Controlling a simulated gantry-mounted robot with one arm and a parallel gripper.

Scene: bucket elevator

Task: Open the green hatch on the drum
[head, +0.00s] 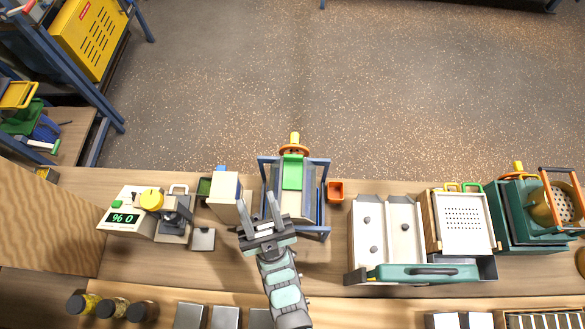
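The green hatch (292,172) is a flat green panel on the upper part of the pale drum (297,204), and it appears to lie closed.
The cream box (224,194) stands left of the frame, with a scale (128,211) further left. A small orange bin (336,191) is right of the frame. A white tray (388,235) and a perforated box (463,220) fill the right. Jars (110,308) line the near edge.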

